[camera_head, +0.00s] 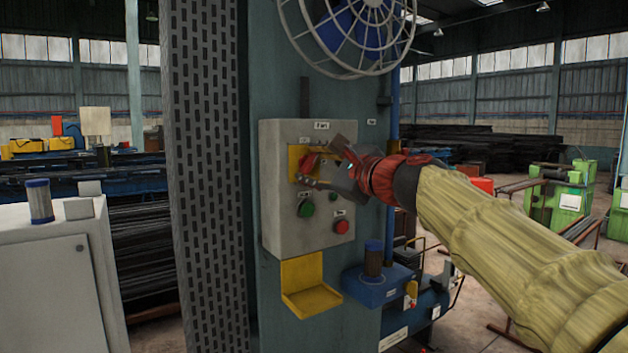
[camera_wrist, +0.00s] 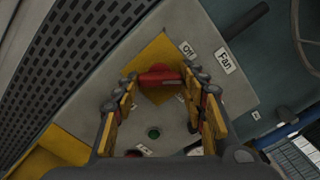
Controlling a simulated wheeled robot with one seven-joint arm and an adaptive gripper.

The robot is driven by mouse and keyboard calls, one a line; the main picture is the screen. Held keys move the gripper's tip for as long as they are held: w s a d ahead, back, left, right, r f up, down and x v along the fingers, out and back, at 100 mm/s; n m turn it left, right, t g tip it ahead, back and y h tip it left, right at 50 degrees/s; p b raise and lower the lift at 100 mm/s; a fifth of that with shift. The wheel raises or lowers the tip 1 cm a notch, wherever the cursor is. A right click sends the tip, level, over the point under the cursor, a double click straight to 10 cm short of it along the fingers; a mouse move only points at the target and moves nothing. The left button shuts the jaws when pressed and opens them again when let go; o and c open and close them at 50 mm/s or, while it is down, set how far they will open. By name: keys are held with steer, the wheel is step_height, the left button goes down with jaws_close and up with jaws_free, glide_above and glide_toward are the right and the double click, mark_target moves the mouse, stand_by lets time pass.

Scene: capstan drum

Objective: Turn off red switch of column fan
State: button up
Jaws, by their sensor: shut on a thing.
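A grey control box (camera_head: 272,215) is mounted on the teal column, with a yellow plate (camera_head: 294,160) near its top. The red switch (camera_head: 307,163) sits on that plate; in the wrist view it (camera_wrist: 158,76) is a red handle lying across the picture. My gripper (camera_head: 318,170) reaches the plate from the right. In the wrist view my gripper (camera_wrist: 165,84) has its fingers on both sides of the red handle, shut on it. An "Off" label (camera_wrist: 187,49) and a "Fan" label (camera_wrist: 225,61) show beside the plate. My gripper hides part of the switch in the head view.
A green button (camera_head: 306,209) and a red button (camera_head: 341,227) sit below the switch. The caged fan (camera_head: 350,30) is above the box. A yellow tray (camera_head: 305,275) and a blue shelf (camera_head: 375,288) jut out below. A perforated panel (camera_head: 205,180) stands left.

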steer(key=n+b, duration=0.2)
steer(key=n, duration=0.1)
steer(key=n+b, duration=0.1)
steer(key=shift+f+n+b, duration=0.25)
steer(key=shift+n+b, duration=0.05)
steer(key=shift+b, duration=0.05)
steer(key=shift+r+n+b, duration=0.1)
steer(key=shift+n+b, duration=1.05)
steer(key=shift+n, duration=0.35)
steer(key=o, duration=1.1)
steer(key=shift+r, duration=0.1)
steer(key=shift+o, duration=0.4)
steer(key=v, duration=1.2)
